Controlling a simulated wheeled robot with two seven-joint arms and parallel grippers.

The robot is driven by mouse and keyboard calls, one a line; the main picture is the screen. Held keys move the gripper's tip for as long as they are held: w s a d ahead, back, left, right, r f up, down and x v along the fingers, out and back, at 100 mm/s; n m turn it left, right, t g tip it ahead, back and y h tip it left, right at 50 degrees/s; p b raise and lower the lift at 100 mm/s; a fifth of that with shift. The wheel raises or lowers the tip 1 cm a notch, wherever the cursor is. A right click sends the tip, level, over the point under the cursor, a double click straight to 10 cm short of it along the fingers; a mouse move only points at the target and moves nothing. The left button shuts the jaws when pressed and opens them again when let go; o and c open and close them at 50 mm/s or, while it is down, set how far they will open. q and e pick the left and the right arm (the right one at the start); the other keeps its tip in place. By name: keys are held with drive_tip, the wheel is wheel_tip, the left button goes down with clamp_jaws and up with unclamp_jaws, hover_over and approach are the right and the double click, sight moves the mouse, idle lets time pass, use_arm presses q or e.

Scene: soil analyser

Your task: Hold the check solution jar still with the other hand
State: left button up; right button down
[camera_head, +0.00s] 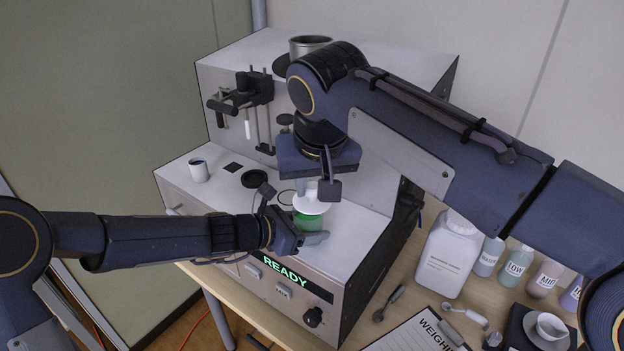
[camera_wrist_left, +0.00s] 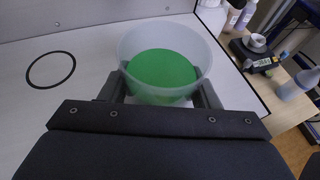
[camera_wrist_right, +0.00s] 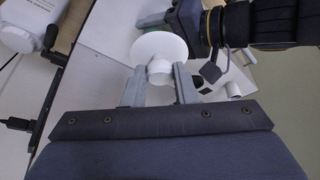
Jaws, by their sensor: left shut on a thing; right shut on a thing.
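A translucent jar with green contents (camera_head: 308,223) stands on the white deck of the analyser (camera_head: 222,194). My left gripper (camera_head: 292,217) is shut around it; in the left wrist view the jar (camera_wrist_left: 165,72) sits between both fingers (camera_wrist_left: 160,95), its top open. The right wrist view shows the fingers (camera_wrist_right: 160,75) on the stem of this white disc (camera_wrist_right: 158,47). Whether disc and jar touch is hard to tell.
A thin black ring (camera_wrist_left: 51,69) lies on the deck beside the jar. A white cup (camera_head: 198,170) and a dark round piece (camera_head: 254,179) stand on the deck's left. A large white bottle (camera_head: 448,256), several small bottles and a clipboard (camera_head: 415,335) occupy the table at right.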

use_arm(q)
drive_tip(key=shift+s+f, duration=0.1)
drive_tip(key=shift+f, duration=0.2)
drive_tip(key=o, duration=0.9)
drive_tip(key=shift+o, duration=1.3)
drive_tip(key=shift+r, duration=0.2)
